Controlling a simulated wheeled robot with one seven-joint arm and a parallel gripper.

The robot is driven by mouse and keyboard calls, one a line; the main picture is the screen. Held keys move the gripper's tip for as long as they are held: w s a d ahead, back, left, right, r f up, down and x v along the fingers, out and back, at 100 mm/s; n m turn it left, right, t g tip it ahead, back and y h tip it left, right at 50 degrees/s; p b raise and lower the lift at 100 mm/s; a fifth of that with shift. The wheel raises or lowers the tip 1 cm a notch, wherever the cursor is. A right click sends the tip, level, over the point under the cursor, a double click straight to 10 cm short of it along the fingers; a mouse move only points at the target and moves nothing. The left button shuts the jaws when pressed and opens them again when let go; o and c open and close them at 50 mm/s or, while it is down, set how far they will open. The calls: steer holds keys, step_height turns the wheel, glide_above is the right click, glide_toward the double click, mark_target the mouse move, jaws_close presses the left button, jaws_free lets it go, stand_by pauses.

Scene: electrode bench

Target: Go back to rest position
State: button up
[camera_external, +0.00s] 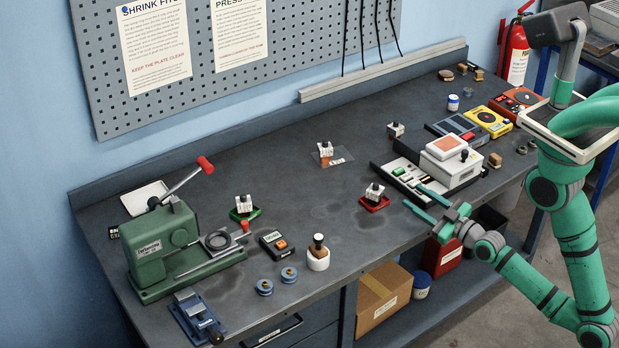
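My gripper (421,204) is at the front right edge of the bench, at the end of my green arm. Its two green fingers point left and stand apart, with nothing visible between them. It is in front of the white device with the orange top (447,147) and right of the small red tray (374,202). Whether the fingers touch anything behind them cannot be told from this one view. The dark bench (330,225) lies to the left of the gripper.
A green press (163,246) with a red-knobbed lever stands at the left end. A green tray (245,213) and a white pot (318,259) are mid-bench. Yellow (487,121) and red (515,101) devices stand at the back right. A cardboard box (382,300) is below. The bench centre is mostly clear.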

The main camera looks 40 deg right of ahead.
steer(key=s+d+f+m+g+h, duration=0.1)
steer(key=s+d+f+m, duration=0.2)
steer(key=s, duration=0.6)
steer(key=s+d+f+m+g+h, duration=0.2)
steer(key=s+f, duration=0.4)
steer(key=s, duration=0.4)
steer(key=shift+s+d+f+m, duration=0.15)
steer(key=shift+s+d+m, duration=0.1)
steer(key=shift+d+m, duration=0.45)
